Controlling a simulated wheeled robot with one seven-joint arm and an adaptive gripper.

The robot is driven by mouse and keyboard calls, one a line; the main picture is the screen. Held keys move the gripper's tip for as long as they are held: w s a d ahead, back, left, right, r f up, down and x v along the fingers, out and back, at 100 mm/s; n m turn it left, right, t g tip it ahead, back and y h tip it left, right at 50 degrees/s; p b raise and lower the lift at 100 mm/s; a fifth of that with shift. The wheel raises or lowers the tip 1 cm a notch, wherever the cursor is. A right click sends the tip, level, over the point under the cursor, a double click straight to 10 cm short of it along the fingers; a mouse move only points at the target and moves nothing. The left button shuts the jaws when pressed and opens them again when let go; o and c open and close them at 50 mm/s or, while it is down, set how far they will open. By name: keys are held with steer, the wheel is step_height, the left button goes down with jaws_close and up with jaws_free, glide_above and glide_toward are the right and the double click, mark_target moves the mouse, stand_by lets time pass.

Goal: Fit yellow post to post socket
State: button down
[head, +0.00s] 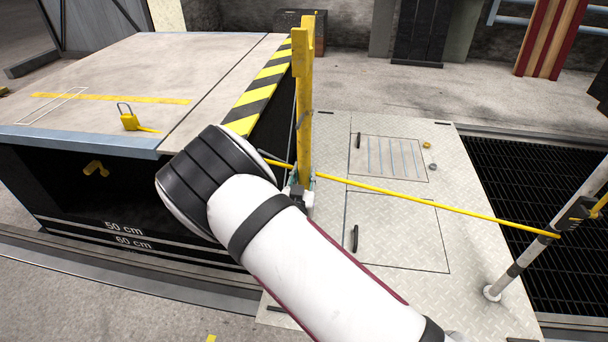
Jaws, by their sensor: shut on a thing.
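The yellow post (304,110) stands roughly upright near the middle of the head view, beside the striped edge of the platform. My gripper (300,187) is shut on the yellow post near its visible lower end, largely hidden by my white arm. A thin yellow bar (400,197) runs from behind the gripper to the right; I cannot tell whether it touches the post. I cannot make out the post socket; the area below the gripper is covered by my arm.
A platform (120,75) with a yellow padlock (130,121) stands at left. A metal plate floor (470,245) with hatches lies right of the post. A black-and-white pole (530,250) stands beside a dark grating (520,180).

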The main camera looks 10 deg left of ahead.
mark_target(304, 183)
steer(key=shift+f+b, duration=1.3)
steer(key=shift+f, duration=0.05)
steer(key=c, duration=1.2)
jaws_free()
steer(key=shift+o, duration=1.2)
steer(key=shift+f, duration=0.25)
steer(key=shift+o, duration=1.3)
steer(key=shift+r, duration=0.1)
